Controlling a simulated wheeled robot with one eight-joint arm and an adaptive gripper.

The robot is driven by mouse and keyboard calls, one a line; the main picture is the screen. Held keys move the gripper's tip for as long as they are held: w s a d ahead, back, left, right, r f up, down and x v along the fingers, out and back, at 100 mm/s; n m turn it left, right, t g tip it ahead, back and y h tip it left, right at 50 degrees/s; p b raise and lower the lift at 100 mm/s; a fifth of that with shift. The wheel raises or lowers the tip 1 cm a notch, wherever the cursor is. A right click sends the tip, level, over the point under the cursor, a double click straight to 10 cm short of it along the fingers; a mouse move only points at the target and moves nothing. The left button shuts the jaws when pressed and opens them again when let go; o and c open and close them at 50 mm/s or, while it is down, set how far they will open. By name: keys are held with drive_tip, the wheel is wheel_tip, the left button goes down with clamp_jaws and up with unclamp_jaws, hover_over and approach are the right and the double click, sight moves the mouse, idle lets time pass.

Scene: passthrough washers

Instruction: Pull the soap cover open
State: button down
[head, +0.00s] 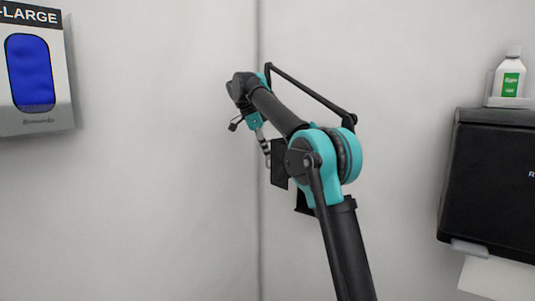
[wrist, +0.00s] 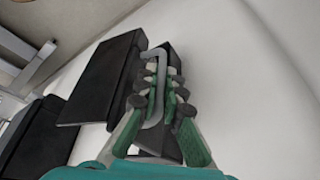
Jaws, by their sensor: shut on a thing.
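In the wrist view, my gripper (wrist: 162,78) has its green and dark fingers on both sides of a grey bent metal handle (wrist: 153,54) and is shut on it. The handle runs along a narrow dark face that appears to be part of the black soap cover (wrist: 98,82). A broad flat black panel of it shows to the left of the fingers. In the head view, my gripper (head: 266,150) is beside a small black panel (head: 279,168), likely the same cover. My arm hides part of it, so how far it stands open is unclear.
In the head view, a black dispenser (head: 492,185) with white paper below is on the right wall, with a white bottle (head: 512,75) above it. A glove box (head: 35,70) hangs at left. Another black box (wrist: 38,140) shows at lower left in the wrist view.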

idle(0.3)
drive_tip(key=c, duration=1.9)
unclamp_jaws()
drive_tip(key=shift+v, duration=3.7)
drive_tip(key=shift+s, duration=0.1)
